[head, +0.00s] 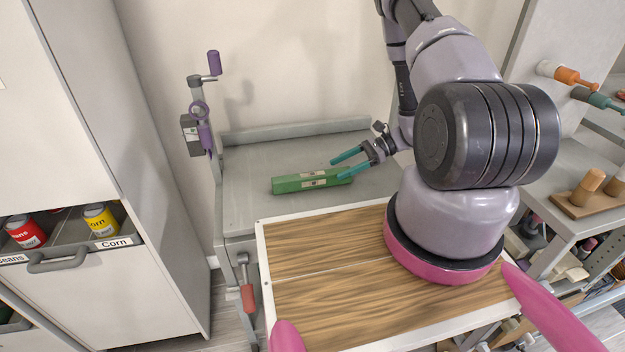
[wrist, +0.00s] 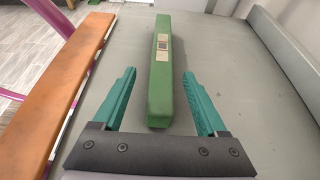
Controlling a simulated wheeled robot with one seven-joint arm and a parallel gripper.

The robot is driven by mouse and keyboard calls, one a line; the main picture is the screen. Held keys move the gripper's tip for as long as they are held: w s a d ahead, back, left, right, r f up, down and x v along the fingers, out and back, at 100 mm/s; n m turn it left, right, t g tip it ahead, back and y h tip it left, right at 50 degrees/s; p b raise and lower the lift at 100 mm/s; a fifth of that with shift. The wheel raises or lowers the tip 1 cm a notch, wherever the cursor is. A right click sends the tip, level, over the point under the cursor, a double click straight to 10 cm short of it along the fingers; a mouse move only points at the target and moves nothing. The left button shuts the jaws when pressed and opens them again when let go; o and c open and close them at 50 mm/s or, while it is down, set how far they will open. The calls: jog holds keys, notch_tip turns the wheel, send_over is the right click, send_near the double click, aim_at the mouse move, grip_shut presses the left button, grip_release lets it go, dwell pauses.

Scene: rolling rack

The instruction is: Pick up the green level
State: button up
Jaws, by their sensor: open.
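The green level (head: 305,182) is a long green bar with pale label patches, lying flat on the grey top of the rolling rack. It also shows in the wrist view (wrist: 160,85), pointing away from me. My gripper (head: 341,165) has teal fingers and is at the right end of the level in the head view. In the wrist view my gripper (wrist: 160,92) is open, with the near end of the level between its two fingers and a gap on each side. I cannot tell the exact height of the fingers over the surface.
The grey rack top (head: 250,155) around the level is bare, with a raised rim at the back. A purple-handled tool (head: 203,105) stands at its left edge. A wood-topped surface (head: 320,290) is in front. A cabinet with cans (head: 100,221) is at left.

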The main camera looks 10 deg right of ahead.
aim_at(327, 172)
jog(key=shift+x, duration=2.7)
jog(key=shift+w+r, duration=0.15)
jog(key=shift+r, duration=0.1)
grip_shut()
